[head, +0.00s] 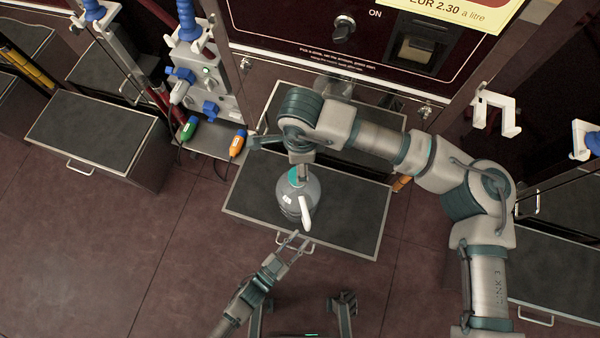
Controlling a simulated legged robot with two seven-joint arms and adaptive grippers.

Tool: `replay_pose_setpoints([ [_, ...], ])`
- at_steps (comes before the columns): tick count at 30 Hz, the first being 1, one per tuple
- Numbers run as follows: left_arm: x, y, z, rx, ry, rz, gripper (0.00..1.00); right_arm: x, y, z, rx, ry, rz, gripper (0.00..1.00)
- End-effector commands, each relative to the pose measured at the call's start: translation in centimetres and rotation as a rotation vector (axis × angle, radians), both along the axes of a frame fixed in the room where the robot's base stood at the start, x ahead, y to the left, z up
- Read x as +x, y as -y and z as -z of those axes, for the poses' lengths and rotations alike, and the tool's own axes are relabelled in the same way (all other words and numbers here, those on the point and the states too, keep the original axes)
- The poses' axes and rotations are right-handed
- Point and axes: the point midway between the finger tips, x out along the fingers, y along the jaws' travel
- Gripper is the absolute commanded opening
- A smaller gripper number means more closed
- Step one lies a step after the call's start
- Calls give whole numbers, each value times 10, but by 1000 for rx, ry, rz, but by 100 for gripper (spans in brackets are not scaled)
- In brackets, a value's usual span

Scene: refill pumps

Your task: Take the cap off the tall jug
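A grey, see-through jug (288,206) with a pale handle (305,213) stands on the dark platform (345,235) in the middle of the head view. A teal cap or collar (294,177) shows at its top. My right gripper (303,174) reaches down over the jug's top from the right-hand arm. Its fingers are mostly hidden by its own wrist, and I cannot tell whether they grip the cap. My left gripper (296,240) is at the platform's front edge, just below the jug in the picture. Its two fingers are apart, with nothing seen between them.
A red-brown machine front with a knob (344,27) and a slot (416,48) stands behind the platform. Green (189,128) and orange (237,145) nozzles hang to the left. A white bracket (497,115) is at the right. The tiled floor at the left front is clear.

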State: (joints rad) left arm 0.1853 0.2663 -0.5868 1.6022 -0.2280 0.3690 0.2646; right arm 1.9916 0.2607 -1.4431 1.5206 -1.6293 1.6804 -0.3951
Motion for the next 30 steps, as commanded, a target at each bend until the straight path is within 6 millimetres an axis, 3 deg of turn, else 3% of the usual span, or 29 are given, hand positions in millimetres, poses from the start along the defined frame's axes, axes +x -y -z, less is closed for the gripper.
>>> replay_pose_setpoints([
  [3, 19, 14, -1, -3, 3, -1, 31, 0, -2, 0, -2, 0, -1, 77],
  [9, 36, 30, 1, -2, 1, 0, 31, 0, -3, 0, -3, 0, -1, 77],
  [21, 42, 36, 1, 1, 1, 0, 31, -1, -1, 0, 0, 0, -1, 77],
  [25, 42, 35, 1, -1, 1, 0, 0, 0, -2, 0, -1, 0, -1, 77],
  [30, 42, 35, 1, -1, 0, 0, 0, -1, -3, 0, -2, 0, -1, 77],
])
